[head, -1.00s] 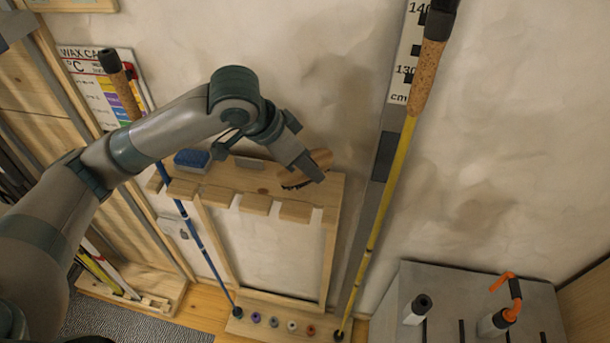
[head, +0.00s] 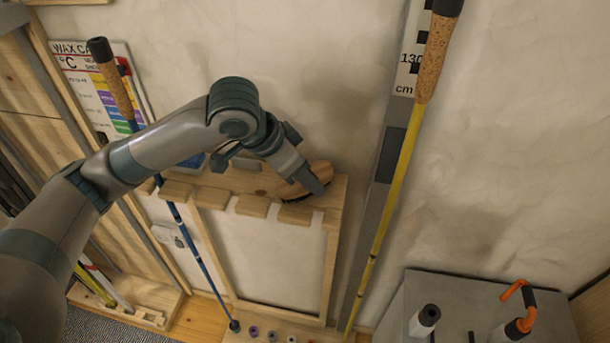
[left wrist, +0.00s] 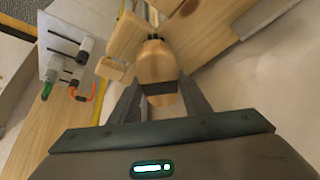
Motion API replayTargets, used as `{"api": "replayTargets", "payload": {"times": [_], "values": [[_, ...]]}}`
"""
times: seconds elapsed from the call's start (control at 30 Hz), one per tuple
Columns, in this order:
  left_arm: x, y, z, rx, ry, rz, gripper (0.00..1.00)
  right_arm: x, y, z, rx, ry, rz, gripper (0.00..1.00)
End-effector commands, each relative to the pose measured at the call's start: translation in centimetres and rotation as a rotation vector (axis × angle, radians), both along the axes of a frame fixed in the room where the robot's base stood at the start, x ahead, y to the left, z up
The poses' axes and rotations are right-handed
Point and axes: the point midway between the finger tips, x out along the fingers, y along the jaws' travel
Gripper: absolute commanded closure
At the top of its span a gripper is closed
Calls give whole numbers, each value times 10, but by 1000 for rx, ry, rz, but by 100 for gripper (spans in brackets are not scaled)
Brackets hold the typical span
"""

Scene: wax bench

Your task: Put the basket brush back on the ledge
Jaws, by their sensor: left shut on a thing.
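The basket brush (head: 303,181), an oval wooden brush, is at the right end of the wooden ledge (head: 245,182). My left gripper (head: 318,187) is shut on it. In the left wrist view the brush (left wrist: 155,62) shows between the two fingers (left wrist: 158,92), with a dark band across its near part. The brush is at or just above the ledge top; its underside is hidden, so I cannot tell whether it touches. My right gripper is in neither current view.
A blue pole (head: 190,235) leans on the left of the rack, and a yellow pole with a cork grip (head: 400,170) stands at its right. A blue block (head: 193,161) on the ledge is partly behind my arm. A grey bench (head: 460,300) is at lower right.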

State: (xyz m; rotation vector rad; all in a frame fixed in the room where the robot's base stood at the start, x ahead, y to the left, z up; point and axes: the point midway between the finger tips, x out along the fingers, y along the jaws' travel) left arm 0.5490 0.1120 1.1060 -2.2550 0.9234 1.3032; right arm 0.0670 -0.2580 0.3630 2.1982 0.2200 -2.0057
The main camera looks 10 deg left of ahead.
Motion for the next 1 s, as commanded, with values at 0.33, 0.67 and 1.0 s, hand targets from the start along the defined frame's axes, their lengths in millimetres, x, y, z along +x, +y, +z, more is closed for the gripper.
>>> {"api": "replayTargets", "payload": {"times": [0.33, 0.67, 1.0], "values": [[0, 0, -2, 1, 1, 0, 38, 0, 2, 0, 2, 0, -1, 69], [-1, 2, 5, -1, -2, 1, 38, 0, 3, -2, 3, 0, -1, 69], [-18, 19, 46, 0, -4, 1, 38, 0, 3, -10, 3, 0, -1, 69]]}}
